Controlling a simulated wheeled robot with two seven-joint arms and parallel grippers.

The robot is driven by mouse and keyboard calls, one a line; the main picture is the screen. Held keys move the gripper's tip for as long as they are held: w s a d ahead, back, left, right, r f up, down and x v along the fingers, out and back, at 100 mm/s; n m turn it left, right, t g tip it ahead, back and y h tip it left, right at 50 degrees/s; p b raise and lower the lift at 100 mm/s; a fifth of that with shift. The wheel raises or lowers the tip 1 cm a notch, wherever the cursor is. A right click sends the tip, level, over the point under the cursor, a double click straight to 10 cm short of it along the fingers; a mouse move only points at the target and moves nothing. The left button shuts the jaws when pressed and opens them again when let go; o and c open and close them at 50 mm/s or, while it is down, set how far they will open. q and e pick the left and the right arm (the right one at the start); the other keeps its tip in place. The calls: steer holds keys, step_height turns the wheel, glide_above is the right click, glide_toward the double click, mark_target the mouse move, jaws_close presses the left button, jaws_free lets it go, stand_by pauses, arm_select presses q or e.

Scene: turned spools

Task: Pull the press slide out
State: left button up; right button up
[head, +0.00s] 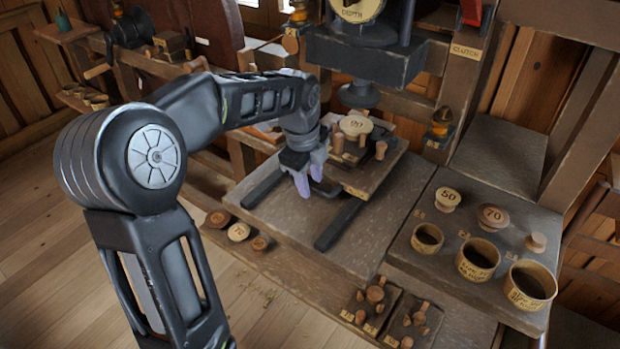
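The press slide (372,180) is a brown wooden board on two dark rails (341,223), below the press head (365,60). It carries a pale spool end marked 90 (355,126) and several upright wooden pegs. Its rear part lies near the dark round ram (359,95). My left gripper (309,178) points down at the slide's front left edge, with its purplish fingers beside a dark handle-like piece (326,188). The fingers partly hide this piece, and I cannot tell whether they grip it. My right gripper is out of view.
Wooden cups (478,258) and round pieces marked 50 (447,199) and 70 (492,217) stand on the right bench. Small trays with turned parts (370,300) lie at the front. Several discs (238,232) lie front left. The bench before the slide is clear.

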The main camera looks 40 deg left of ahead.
arm_select(q)
steer(key=shift+c, duration=0.3)
jaws_close()
stand_by(1.1)
